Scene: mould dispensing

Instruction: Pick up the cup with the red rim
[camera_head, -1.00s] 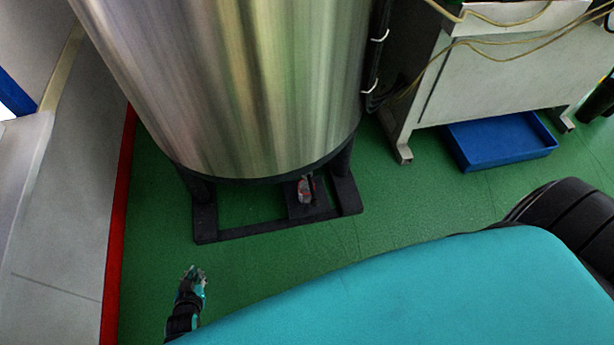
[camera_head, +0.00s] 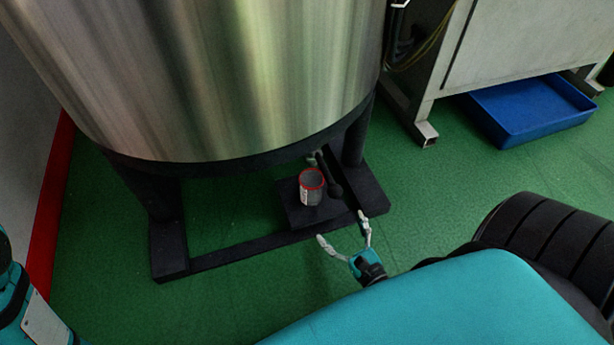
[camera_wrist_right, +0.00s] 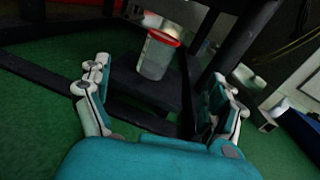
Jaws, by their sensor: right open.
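The cup with the red rim (camera_head: 312,188) stands upright on a dark block (camera_head: 293,209) under the large metal tank. It also shows in the right wrist view (camera_wrist_right: 155,58), ahead of the fingers and between them. My right gripper (camera_head: 343,228) is open and empty, in front of the cup and a little to its right in the head view. It does not touch the cup. In the right wrist view my two spread fingers (camera_wrist_right: 161,92) show left and right. My left arm shows at the lower left edge of the head view, but its gripper is out of view.
The metal tank (camera_head: 220,80) hangs over the cup on dark legs. A dark base frame (camera_head: 240,243) surrounds the block, with a dark valve or pipe (camera_head: 331,178) beside the cup. A blue tray (camera_head: 530,108) lies at the right. Green floor is free in front.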

